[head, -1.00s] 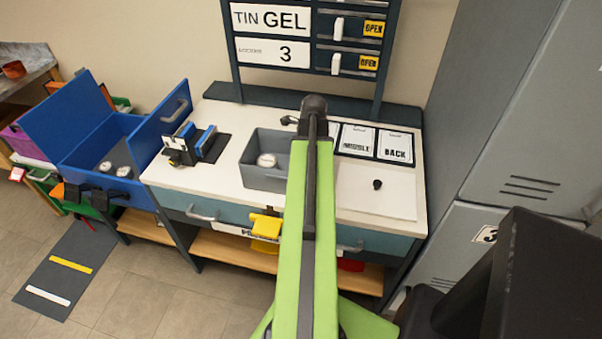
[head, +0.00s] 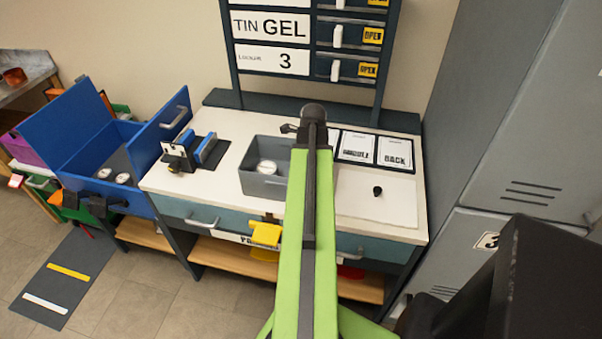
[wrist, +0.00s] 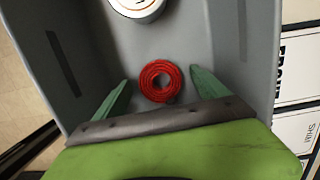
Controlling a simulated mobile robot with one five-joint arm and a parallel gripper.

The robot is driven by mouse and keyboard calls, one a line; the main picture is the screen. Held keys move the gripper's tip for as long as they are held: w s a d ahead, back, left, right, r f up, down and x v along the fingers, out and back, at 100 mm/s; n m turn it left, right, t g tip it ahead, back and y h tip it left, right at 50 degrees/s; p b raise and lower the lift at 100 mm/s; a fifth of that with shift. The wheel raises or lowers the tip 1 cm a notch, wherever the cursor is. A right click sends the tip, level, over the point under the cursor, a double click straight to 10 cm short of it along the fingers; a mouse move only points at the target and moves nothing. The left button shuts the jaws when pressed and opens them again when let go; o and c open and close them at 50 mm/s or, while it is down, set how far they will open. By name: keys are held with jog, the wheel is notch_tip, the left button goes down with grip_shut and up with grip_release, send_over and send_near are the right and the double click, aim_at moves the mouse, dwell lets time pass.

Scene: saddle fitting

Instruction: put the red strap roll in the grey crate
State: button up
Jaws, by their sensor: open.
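The red strap roll (wrist: 160,81) is a small red ring inside the grey crate. It shows only in the wrist view, lying low in the crate. The grey crate (head: 262,186) stands on the white bench top in the head view; its wall also fills the left of the wrist view (wrist: 62,60). My gripper (wrist: 159,77) is inside the crate, its two green fingers spread on either side of the roll, with gaps on both sides. In the head view my green arm hides the gripper, the roll and the crate's right part.
A white round tin (head: 267,167) sits in the crate beyond the roll. A blue-padded stand (head: 195,150) is left of the crate. White cards (head: 376,148) and a small black knob (head: 377,190) are to the right. A blue bin (head: 85,155) stands at far left.

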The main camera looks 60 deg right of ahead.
notch_tip(320, 180, up, 12)
jog(key=s+p, duration=0.1)
jog(key=p, duration=1)
jog(key=shift+s+d, duration=0.3)
jog(key=shift+s, duration=0.05)
jog(key=shift+f, duration=0.15)
jog(key=w+a+n+g, duration=0.1)
jog(key=w+a+n, duration=1.4)
jog(key=w+a, duration=0.55)
jog(key=w+a+n, duration=0.3)
jog(key=a+n, duration=1.4)
jog(key=a, duration=1.3)
jog(key=shift+g+h, duration=0.3)
jog(key=shift+f, duration=0.1)
jog(key=shift+c, duration=0.4)
